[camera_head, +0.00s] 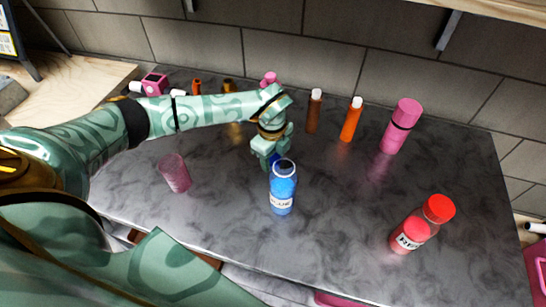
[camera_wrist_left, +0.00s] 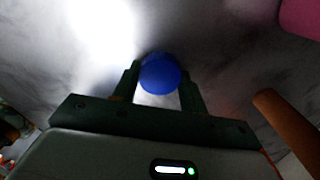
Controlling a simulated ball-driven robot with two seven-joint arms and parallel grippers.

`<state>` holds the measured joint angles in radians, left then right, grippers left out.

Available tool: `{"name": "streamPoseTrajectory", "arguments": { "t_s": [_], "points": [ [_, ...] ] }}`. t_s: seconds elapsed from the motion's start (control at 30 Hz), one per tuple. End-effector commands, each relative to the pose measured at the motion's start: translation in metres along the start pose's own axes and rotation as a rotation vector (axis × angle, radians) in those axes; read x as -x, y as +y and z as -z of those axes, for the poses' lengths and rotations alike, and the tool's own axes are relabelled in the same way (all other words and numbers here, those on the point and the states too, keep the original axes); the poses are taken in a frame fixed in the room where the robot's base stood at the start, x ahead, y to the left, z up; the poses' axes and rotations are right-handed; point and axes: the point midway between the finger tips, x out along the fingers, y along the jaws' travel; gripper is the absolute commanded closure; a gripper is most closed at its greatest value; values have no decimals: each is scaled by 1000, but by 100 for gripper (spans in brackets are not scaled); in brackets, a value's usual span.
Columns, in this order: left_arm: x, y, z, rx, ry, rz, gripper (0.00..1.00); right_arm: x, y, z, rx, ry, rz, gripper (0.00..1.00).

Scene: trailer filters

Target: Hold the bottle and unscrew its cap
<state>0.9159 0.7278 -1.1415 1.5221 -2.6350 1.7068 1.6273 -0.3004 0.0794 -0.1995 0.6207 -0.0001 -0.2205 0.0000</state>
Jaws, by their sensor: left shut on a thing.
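The blue bottle (camera_head: 283,194), with a white label, stands upright on the counter. Its top shows a pale rim around a dark opening, with no cap on it. My left gripper (camera_head: 272,160) is just behind the bottle's top, pointing down. It is shut on a round blue cap, which shows between the two fingers in the left wrist view (camera_wrist_left: 161,73). In the head view most of the cap is hidden by the fingers. The left gripper (camera_wrist_left: 160,84) appears apart from the bottle. My right gripper is in neither view.
A red bottle (camera_head: 414,232) with a red cap stands at the right. A pink cup (camera_head: 174,172) stands left of the blue bottle. A brown bottle (camera_head: 314,113), an orange bottle (camera_head: 351,122) and a pink flask (camera_head: 397,134) stand near the tiled wall. The counter's middle right is clear.

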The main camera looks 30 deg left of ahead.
Motion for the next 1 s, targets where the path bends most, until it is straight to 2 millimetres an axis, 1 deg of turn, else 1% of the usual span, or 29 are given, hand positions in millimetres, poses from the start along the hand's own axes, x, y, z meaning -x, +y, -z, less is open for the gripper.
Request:
{"name": "streamPoseTrajectory", "arguments": {
  "t_s": [0.2,0.23,0.27,0.3,0.53,0.63,0.77,0.9,1.0],
  "points": [
    [-2,0,0,0,0,0,85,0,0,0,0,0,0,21],
    [-2,0,0,0,0,0,55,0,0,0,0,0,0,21],
    [-2,0,0,0,0,0,46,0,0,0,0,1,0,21],
    [-2,0,0,0,0,0,36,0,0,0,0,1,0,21],
    [-2,1,0,0,0,-2,36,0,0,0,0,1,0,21],
    [6,0,0,0,0,0,36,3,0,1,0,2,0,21],
    [30,0,0,-1,0,3,36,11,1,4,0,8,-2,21],
    [66,-1,0,-1,-1,6,36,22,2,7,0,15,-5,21],
    [88,-1,0,0,-1,6,36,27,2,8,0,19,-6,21]
  ]
}}
